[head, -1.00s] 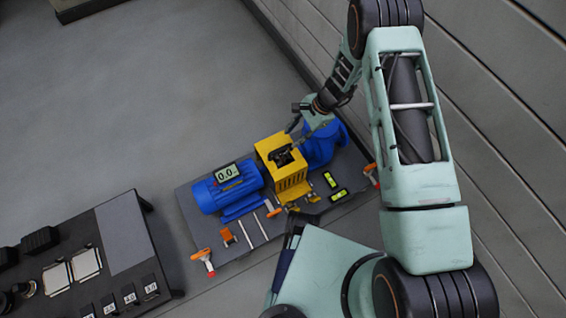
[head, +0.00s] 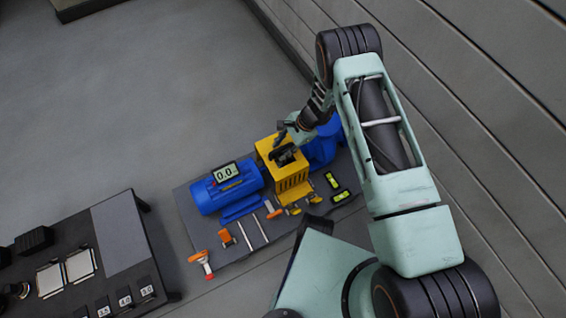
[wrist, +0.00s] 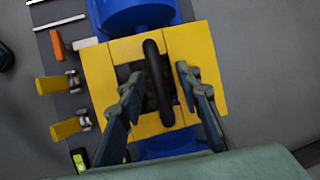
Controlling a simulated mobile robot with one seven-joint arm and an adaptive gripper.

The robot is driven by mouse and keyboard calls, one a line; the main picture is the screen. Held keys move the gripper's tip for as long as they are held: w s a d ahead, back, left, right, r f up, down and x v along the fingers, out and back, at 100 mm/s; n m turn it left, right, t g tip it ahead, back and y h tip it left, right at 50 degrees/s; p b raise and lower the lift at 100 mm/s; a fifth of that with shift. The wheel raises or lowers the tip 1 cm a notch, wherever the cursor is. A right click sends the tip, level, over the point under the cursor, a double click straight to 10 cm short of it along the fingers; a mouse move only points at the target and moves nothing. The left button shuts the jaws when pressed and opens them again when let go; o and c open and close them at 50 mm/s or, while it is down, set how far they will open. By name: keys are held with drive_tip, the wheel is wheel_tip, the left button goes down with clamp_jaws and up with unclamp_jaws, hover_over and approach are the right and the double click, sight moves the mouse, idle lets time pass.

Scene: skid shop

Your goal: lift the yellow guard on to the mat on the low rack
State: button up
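The yellow guard (head: 293,183) sits on the grey skid plate between the blue motor (head: 229,187) and a blue pump body (head: 322,150). In the wrist view the guard (wrist: 97,80) fills the middle, with a black loop handle (wrist: 158,82) across its top opening. My gripper (wrist: 158,88) is open, one finger on each side of the handle, with gaps showing. In the head view my gripper (head: 287,143) is just above the guard's top. The low rack (head: 161,250) stands at the lower left with a grey mat (head: 120,236) on its right part.
The rack also holds two pale square plates (head: 65,273) and numbered black blocks (head: 125,300). On the skid (head: 222,252) lie orange-handled tools (head: 202,262), thin bars, and a yellow-green level (head: 341,196). A ribbed wall runs along the right. The floor at upper left is clear.

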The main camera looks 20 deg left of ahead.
clamp_jaws()
drive_tip(key=shift+r, duration=0.15)
idle(0.4)
wheel_tip(320, 180, up, 10)
drive_tip(key=p, duration=0.3)
drive_tip(key=shift+r+p, duration=0.9)
drive_tip(key=shift+r, duration=0.4)
drive_tip(key=shift+r+p, duration=0.85)
drive_tip(key=shift+r, duration=0.55)
